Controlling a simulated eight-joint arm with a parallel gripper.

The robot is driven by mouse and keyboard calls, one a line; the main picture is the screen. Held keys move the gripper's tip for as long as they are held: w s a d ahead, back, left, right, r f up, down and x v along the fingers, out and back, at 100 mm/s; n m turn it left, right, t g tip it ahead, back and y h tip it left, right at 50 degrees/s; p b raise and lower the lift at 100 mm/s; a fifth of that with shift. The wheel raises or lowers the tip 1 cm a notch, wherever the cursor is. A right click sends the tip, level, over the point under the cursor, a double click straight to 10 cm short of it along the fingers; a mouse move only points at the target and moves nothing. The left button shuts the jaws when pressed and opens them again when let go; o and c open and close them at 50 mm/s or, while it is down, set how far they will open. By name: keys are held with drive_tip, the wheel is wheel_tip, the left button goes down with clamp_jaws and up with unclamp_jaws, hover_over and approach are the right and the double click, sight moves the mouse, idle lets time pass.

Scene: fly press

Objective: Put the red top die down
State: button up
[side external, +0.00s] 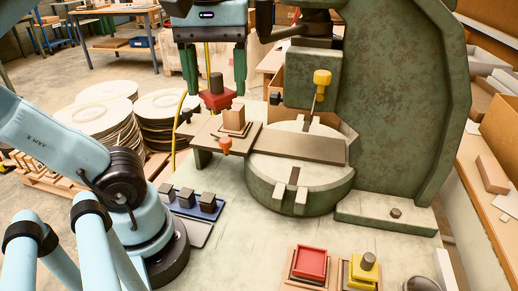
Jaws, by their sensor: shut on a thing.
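The red top die (216,98), a red block with a dark stem, is held up between the green fingers of my gripper (216,85). My gripper is shut on it, left of the press ram and just above and behind a tan block (233,116) on the slide plate. A red square nest (309,263) sits empty on a wooden base at the front of the bench. Beside it, a yellow die (363,270) with a dark stem stands on a similar base.
The green fly press (410,90) fills the right, with a yellow knob (321,78) on its ram. A slide plate with an orange knob (225,146) crosses its round bed (318,190). A blue rack (185,208) holds dark blocks. The bench (240,240) is clear between rack and nest.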

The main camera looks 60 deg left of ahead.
drive_tip(key=s+d+f+m, duration=0.1)
drive_tip(key=d+f+m, duration=0.55)
drive_tip(key=d, duration=0.45)
drive_tip(key=s+d+f+m, duration=0.1)
drive_tip(key=d+f+m, duration=0.4)
drive_tip(key=d+f, duration=0.45)
hover_over(310, 262)
wheel_tip(310, 262, down, 5)
drive_tip(key=shift+f, duration=2.15)
drive_tip(key=shift+f, duration=0.1)
drive_tip(key=o, duration=1.2)
